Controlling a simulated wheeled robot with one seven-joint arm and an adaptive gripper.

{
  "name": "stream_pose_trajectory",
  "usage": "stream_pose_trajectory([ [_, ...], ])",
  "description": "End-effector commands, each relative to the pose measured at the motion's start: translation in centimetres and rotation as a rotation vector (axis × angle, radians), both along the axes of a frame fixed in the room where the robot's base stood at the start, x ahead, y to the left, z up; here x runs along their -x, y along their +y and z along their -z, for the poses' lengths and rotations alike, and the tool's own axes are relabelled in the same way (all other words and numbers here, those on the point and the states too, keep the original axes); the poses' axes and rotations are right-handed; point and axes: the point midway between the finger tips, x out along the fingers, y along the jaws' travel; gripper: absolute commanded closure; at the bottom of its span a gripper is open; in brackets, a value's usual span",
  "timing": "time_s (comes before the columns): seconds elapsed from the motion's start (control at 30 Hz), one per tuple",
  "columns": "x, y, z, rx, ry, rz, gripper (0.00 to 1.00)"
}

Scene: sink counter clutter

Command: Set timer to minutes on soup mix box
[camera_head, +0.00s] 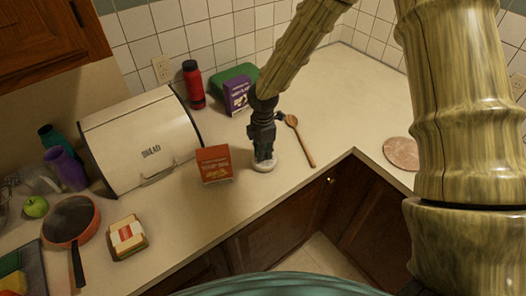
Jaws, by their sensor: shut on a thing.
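My gripper (264,156) points down over the counter, to the right of an orange box. It is shut on a small round whitish thing, which looks like a timer (266,166); its face is mostly hidden by the fingers. It is at or just above the counter; I cannot tell which. The orange box (214,165) stands upright near the bread box, with print too small to read. A purple box (237,95) stands farther back, beside my arm. I cannot tell from the print which one is the soup mix box.
A wooden spoon (301,143) lies right of my gripper. A white bread box (140,137), red bottle (193,85) and green thing (232,75) stand behind. The counter's front edge is close.

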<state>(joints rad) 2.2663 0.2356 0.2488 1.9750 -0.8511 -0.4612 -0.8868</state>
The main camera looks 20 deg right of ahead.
Motion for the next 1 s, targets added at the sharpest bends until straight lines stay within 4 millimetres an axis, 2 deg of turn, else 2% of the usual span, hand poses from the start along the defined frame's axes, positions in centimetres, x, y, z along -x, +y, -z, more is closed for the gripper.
stream_pose_trajectory([
  [0.47, 0.0, 0.0, 0.0, -0.001, 0.002, 0.047, 1.0],
  [0.5, -0.01, 0.0, -0.01, -0.001, 0.001, 0.047, 0.84],
  [0.6, -0.01, 0.01, -0.01, -0.001, 0.001, 0.046, 0.66],
  [1.0, -0.04, 0.02, -0.34, -0.001, 0.0, 0.046, 0.64],
])
